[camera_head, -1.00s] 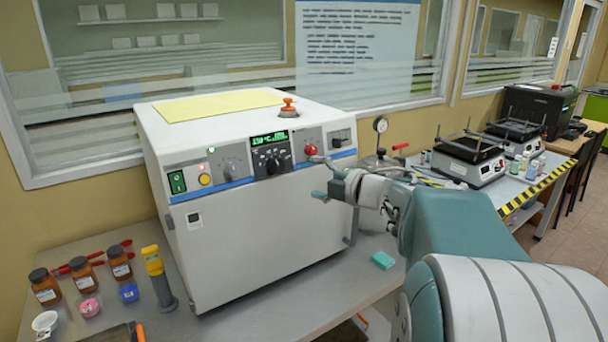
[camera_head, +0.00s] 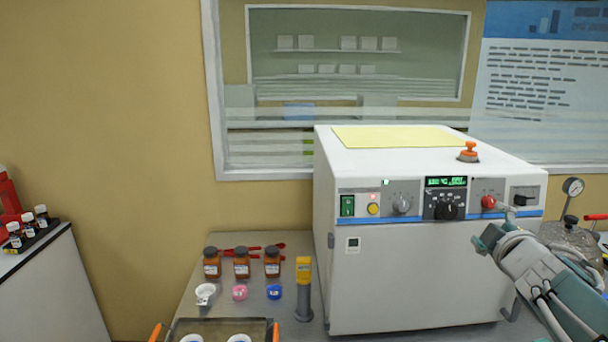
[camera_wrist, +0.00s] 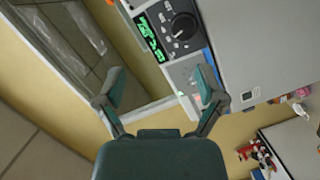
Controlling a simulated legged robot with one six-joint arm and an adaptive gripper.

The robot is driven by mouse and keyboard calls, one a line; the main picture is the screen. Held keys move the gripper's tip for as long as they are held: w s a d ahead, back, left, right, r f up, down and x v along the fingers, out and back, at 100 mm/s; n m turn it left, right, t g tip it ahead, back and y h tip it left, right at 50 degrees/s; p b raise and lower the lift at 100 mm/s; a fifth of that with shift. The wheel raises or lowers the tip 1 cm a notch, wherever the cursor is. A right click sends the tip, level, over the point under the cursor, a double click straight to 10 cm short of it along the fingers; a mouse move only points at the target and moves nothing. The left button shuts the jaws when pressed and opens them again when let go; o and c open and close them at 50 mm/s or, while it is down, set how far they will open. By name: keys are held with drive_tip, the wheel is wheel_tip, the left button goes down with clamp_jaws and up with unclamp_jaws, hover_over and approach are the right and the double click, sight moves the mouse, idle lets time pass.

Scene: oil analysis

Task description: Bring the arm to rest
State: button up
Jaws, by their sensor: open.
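My gripper (camera_wrist: 160,95) is open and empty in the wrist view, its two fingers spread wide. Behind it, the white oven-like machine (camera_wrist: 250,45) shows its panel with a green display and a black knob. In the head view my gripper (camera_head: 497,226) is at the right, in front of the machine's (camera_head: 425,270) right front side, near the red knob (camera_head: 488,202). The fingers are small there, and I cannot tell whether they touch the panel. My arm reaches in from the lower right edge.
Brown bottles (camera_head: 241,263), small cups and a yellow-topped device (camera_head: 304,285) stand on the bench left of the machine. A tray (camera_head: 222,324) with orange handles is at the front. A gauge vessel (camera_head: 571,232) is at the right. A white cabinet (camera_head: 60,290) stands far left.

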drive_tip(key=s+a+f+m+g+y, duration=0.1)
drive_tip(key=s+a+f+m+g, duration=0.4)
drive_tip(key=s+a+f, duration=0.3)
drive_tip(key=s+a+f+m+g+y, duration=0.2)
drive_tip(key=s+a+f+m+g, duration=0.4)
drive_tip(key=s+a, duration=0.3)
drive_tip(key=s+f, duration=0.1)
drive_tip(key=s, duration=0.3)
drive_tip(key=shift+s+a+f, duration=0.15)
drive_tip(key=shift+a+f, duration=0.25)
